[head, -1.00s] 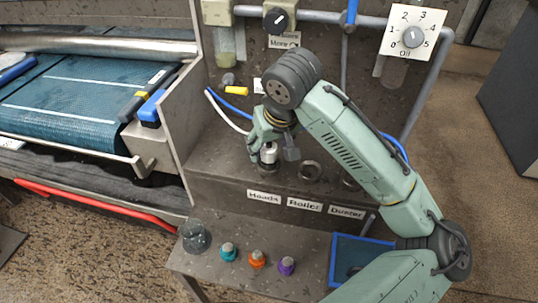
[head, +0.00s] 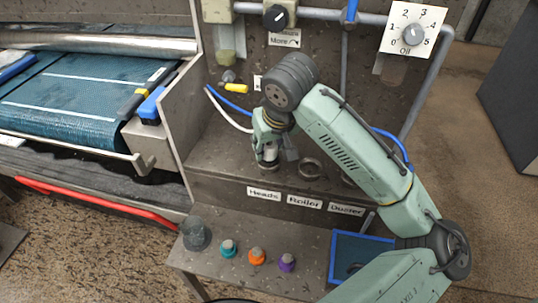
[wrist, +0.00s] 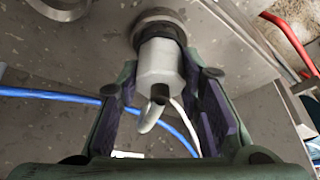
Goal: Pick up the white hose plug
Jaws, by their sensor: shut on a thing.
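The white hose plug (wrist: 158,64) is between the two fingers of my gripper (wrist: 160,84) in the wrist view. My gripper is shut on its white body. The plug's dark collar sits at a round metal socket (wrist: 153,17), and they appear to touch. In the head view my gripper (head: 271,148) points down at the leftmost socket above the "Heads" label, with the plug (head: 270,153) partly hidden by the fingers.
Two more sockets lie to the right, above the "Roller" (head: 304,202) and "Duster" (head: 346,210) labels. A blue hose (head: 229,105) runs behind my gripper. Coloured plugs, a glass (head: 196,235) and a blue tray (head: 334,262) are on the lower shelf.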

